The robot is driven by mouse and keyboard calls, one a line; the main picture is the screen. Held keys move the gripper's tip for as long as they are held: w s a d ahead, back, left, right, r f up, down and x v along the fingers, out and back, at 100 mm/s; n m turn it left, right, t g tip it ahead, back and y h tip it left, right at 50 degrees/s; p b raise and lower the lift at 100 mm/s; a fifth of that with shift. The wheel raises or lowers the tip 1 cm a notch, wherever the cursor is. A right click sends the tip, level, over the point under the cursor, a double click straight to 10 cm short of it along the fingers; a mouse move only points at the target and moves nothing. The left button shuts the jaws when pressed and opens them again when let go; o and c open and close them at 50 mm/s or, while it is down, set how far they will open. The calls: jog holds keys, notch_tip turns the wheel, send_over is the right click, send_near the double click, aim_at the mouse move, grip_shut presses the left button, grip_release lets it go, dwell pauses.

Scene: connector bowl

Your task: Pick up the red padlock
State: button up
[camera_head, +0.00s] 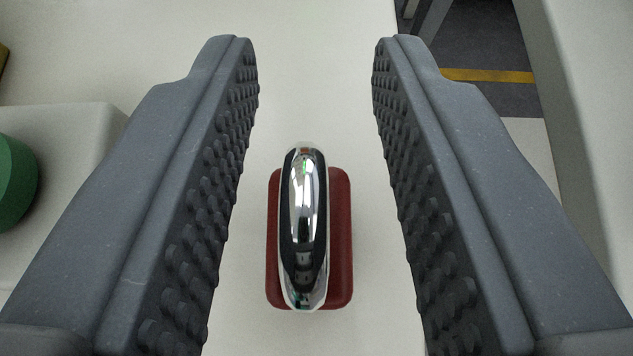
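The red padlock (341,240) is on a pale white surface in the lower middle of the view. Its shiny chrome shackle (303,230) faces the camera and hides much of the red body. My gripper (312,65) is open, with one dark grey studded finger on each side of the padlock. There is a clear gap between the padlock and each finger, and nothing is held.
A green round object (14,183) shows at the left edge by a pale raised block (70,135). The pale surface (310,40) ends at the upper right, where a dark floor with a yellow stripe (490,76) shows. A pale panel (590,120) stands at the right.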

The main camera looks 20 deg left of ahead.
grip_shut()
jog(key=shift+r, duration=0.1)
